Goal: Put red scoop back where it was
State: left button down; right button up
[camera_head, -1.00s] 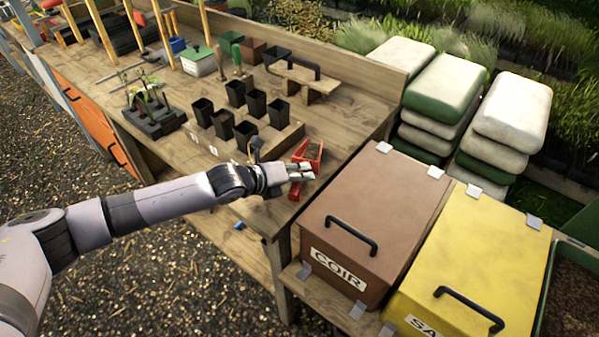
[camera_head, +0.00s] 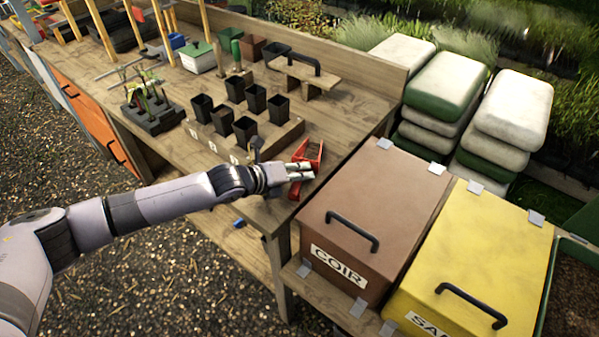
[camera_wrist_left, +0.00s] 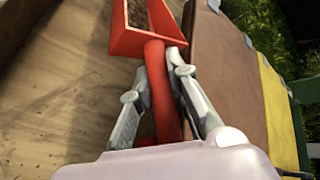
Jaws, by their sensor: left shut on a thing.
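The red scoop (camera_head: 308,153) is at the right end of the wooden workbench (camera_head: 345,107), beside the brown COIR bin. My left gripper (camera_head: 300,172) is shut on its handle, and the fingers hide part of it in the head view. In the left wrist view the red scoop (camera_wrist_left: 142,38) points away from me, with its handle between the two fingers of my left gripper (camera_wrist_left: 160,85). The scoop is at or just above the bench top; I cannot tell whether it touches. My right gripper is not in view.
Several black pots (camera_head: 245,130) stand on a wooden board left of the scoop. A wooden float with a black handle (camera_head: 305,75) lies behind. The brown COIR bin (camera_head: 385,200) and yellow bin (camera_head: 480,265) stand to the right.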

pick_arm(q)
jog(key=c, duration=1.5)
grip_release()
jog(key=shift+o, duration=0.2)
jog(key=shift+f, duration=0.1)
jog(key=v, duration=1.2)
